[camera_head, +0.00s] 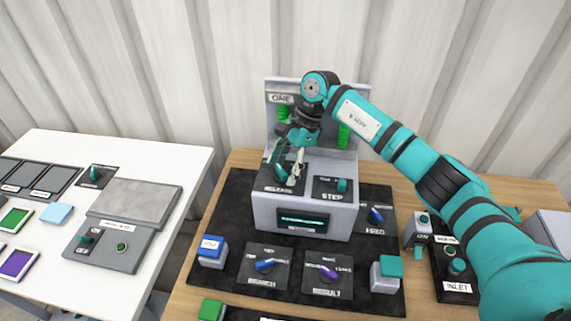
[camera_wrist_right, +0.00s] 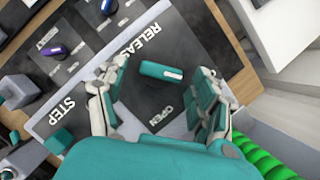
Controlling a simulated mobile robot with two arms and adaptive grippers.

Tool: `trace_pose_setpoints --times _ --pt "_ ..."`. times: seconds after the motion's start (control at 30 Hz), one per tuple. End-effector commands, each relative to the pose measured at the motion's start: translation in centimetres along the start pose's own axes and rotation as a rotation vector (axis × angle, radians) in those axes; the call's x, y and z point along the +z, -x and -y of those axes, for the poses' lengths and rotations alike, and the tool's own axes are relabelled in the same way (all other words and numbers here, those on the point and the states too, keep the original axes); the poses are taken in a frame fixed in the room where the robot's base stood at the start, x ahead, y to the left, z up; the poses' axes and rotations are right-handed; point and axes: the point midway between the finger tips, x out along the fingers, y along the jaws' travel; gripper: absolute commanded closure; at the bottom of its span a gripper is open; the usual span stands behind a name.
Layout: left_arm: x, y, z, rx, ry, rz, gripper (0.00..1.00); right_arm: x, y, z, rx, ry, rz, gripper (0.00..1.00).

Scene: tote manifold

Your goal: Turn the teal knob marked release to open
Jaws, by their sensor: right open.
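The teal release knob (camera_wrist_right: 162,72) is a bar with a white mark on one end, on a dark plate lettered RELEASE and OPEN in the right wrist view. The white mark points to the right there, toward neither word exactly. My right gripper (camera_wrist_right: 158,100) is open, with one finger on each side of the knob and visible gaps between. In the head view the knob (camera_head: 281,172) is partly covered by my right gripper (camera_head: 287,162), which comes down over it on top of the grey box (camera_head: 262,212). My left gripper is not in view.
A teal step knob (camera_head: 341,185) sits right of the release plate. Green coils (camera_head: 283,115) stand behind. Blue branch (camera_head: 265,264) and purple result (camera_head: 328,272) knobs lie in front. A white table (camera_head: 140,150) with panels stands at left.

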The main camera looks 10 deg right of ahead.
Motion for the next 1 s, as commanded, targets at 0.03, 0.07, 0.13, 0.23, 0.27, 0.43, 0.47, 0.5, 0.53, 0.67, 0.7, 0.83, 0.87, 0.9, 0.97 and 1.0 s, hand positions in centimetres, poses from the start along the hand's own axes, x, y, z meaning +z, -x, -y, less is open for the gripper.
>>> trace_pose_setpoints --times 0.03,0.07,0.13,0.23,0.27,0.43,0.47,0.5,0.53,0.67,0.7,0.83,0.87,0.9,0.97,1.0 --pt "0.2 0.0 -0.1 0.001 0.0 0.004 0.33 0.0 0.0 0.0 0.0 0.0 0.0 0.33" --pt "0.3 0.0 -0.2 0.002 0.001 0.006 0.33 0.0 0.0 0.0 0.0 0.0 0.0 0.37" --pt "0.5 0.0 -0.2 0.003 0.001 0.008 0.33 0.0 0.0 0.0 0.0 0.0 0.0 0.46" --pt "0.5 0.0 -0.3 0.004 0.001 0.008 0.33 0.0 0.0 0.0 0.0 0.0 0.0 0.59" --pt "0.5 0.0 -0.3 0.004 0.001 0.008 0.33 0.0 0.0 0.0 0.0 0.0 0.0 0.63" --pt "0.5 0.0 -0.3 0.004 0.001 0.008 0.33 0.0 0.1 0.0 0.0 0.0 0.0 0.85" --pt "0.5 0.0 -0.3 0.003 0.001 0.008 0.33 0.0 0.1 0.0 0.0 -0.001 0.0 0.88" --pt "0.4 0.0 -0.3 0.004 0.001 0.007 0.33 0.0 0.1 0.0 0.0 -0.001 0.0 0.88" --pt "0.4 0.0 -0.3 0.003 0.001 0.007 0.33 0.0 0.1 0.0 0.0 -0.001 0.0 0.89" --pt "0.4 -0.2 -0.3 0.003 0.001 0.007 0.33 0.0 0.0 0.0 -0.005 -0.013 0.0 0.89" --pt "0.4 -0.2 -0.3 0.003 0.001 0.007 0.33 -0.1 0.0 0.0 -0.009 -0.021 0.0 0.88" --pt "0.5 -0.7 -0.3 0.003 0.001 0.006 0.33 -0.1 -0.1 -0.1 -0.027 -0.063 -0.001 0.89" --pt "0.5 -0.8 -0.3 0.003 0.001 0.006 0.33 -0.2 -0.1 -0.1 -0.033 -0.077 -0.002 0.89" --pt "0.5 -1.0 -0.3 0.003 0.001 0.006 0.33 -0.1 -0.1 -0.1 -0.042 -0.098 -0.002 0.88" --pt "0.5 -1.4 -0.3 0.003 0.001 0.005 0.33 -0.2 -0.2 -0.2 -0.058 -0.135 -0.002 0.88" --pt "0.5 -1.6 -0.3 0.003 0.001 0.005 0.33 -0.2 -0.2 -0.2 -0.069 -0.163 -0.003 0.88"
